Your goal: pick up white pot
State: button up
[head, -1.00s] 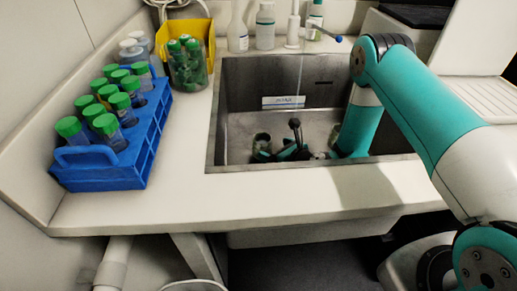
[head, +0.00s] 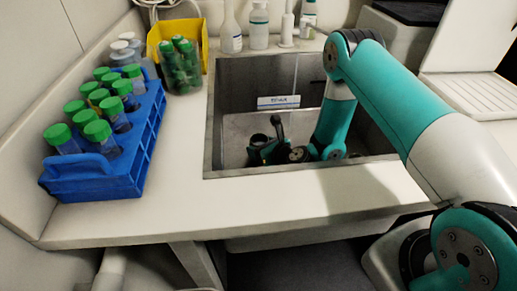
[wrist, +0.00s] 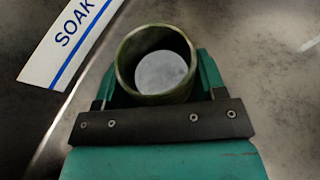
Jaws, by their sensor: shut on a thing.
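The pot (wrist: 160,72) shows in the wrist view as a round, open cup with a dark greenish rim and a pale white inside. My gripper (wrist: 157,88) is shut on it, with a green finger on each side of its wall. In the head view my gripper (head: 266,152) is low inside the steel sink (head: 240,128), near its left half. The pot is small and dark there and mostly hidden by the gripper. I cannot tell whether its base touches the sink floor.
A SOAK label (wrist: 70,40) lies near the pot. A blue rack (head: 95,185) of green-capped tubes stands left of the sink, with a yellow bin (head: 195,32) behind. Bottles (head: 259,25) line the back edge. The front counter strip (head: 150,220) is clear.

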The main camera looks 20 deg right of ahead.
notch_tip(320, 180, up, 20)
jog(key=p, duration=0.4)
dwell(0.5)
